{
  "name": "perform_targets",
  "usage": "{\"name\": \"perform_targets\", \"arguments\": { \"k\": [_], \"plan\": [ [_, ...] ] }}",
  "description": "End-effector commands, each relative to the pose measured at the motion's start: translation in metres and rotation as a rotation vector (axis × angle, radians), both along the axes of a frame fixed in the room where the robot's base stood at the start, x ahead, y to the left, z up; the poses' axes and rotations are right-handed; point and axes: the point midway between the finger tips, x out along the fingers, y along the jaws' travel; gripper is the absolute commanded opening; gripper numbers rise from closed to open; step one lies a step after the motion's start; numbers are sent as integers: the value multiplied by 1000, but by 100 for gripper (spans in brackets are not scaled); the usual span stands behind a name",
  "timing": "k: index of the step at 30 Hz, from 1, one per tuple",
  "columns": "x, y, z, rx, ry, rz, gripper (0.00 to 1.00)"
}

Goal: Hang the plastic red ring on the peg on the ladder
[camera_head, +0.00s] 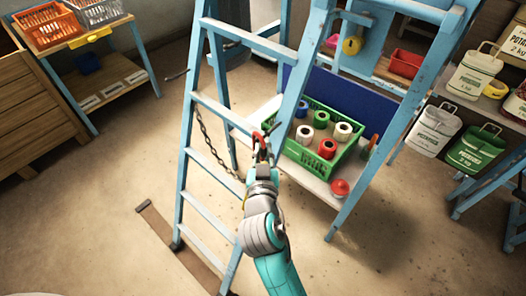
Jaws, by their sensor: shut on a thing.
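The red ring (257,137) shows as a small red curve at the tip of my gripper (260,152). My gripper is shut on it and holds it up in front of the ladder's right side. The light blue ladder (187,150) stands open in the middle, with flat rungs. I cannot tell whether the ring touches the ladder.
A green crate (334,178) with several coloured rolls stands on a shelf just right of my gripper. A chain (208,146) hangs between the ladder's legs. A brown strip (181,248) lies on the floor. Floor is open at lower right.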

Motion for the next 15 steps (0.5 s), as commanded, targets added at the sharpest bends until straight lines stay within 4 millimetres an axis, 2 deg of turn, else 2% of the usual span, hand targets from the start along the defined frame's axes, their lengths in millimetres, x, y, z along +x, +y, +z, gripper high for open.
{"name": "perform_targets", "arguments": {
  "k": [15],
  "plan": [
    [10, -8, -1, 0, 0, -1, 0]
  ]
}}
